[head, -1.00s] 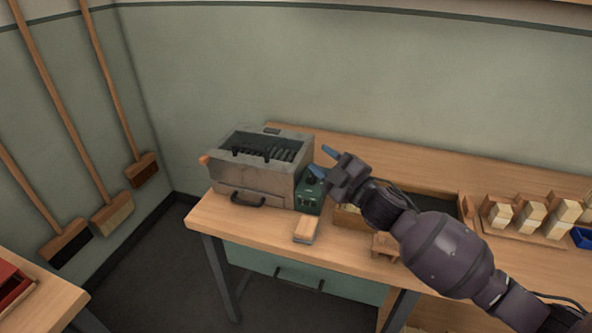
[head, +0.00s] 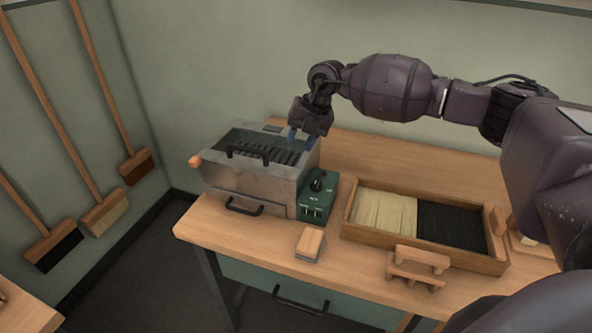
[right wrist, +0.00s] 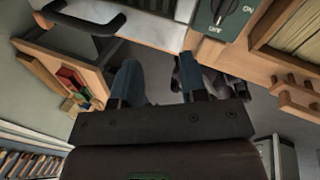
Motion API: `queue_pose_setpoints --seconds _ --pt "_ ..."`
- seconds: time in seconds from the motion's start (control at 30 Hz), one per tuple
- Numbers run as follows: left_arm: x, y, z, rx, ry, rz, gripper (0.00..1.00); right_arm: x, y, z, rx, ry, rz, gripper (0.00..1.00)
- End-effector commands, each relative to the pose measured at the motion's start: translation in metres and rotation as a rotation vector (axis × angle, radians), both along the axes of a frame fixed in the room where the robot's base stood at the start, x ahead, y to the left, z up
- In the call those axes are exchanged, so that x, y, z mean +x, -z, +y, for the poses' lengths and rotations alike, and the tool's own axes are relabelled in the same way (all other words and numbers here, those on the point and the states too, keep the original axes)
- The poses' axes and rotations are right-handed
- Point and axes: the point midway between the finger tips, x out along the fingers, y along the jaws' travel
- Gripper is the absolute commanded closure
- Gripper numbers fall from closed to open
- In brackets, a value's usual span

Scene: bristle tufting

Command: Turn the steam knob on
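The steam knob (head: 318,183) is a black knob on top of a dark green control box (head: 312,213), just right of the metal steam box (head: 250,182). In the right wrist view the knob (right wrist: 220,9) is at the top edge, partly cut off, with an ON label to its right and an OFF label below it. My right gripper (head: 300,139) points down above the right back part of the steam box, apart from the knob. Its two blue fingers (right wrist: 159,82) are spread with nothing between them. My left gripper is not in view.
A wooden tray (head: 430,240) with pale and black bristles lies right of the control box. A small brush block (head: 310,243) and a wooden stand (head: 418,266) sit near the bench's front edge. Brooms (head: 137,165) hang on the left wall.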

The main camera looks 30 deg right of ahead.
Motion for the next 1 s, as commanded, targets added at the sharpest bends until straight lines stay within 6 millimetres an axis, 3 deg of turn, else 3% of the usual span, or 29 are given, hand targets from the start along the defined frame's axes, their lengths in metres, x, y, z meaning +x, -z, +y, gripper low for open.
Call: queue_pose_setpoints --seconds 0.1,0.23,0.53,1.0 --pt "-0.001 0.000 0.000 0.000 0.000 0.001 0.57 -0.011 0.011 -0.032 -0.156 0.126 0.111 0.61" --pt "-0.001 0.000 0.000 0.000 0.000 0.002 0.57 -0.023 0.013 -0.049 -0.257 0.247 0.196 0.61" --pt "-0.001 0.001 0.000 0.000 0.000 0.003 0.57 -0.028 0.025 -0.051 -0.265 0.326 0.236 0.61" --pt "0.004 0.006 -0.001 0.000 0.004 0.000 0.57 -0.028 0.100 -0.050 -0.262 0.324 0.236 0.61"
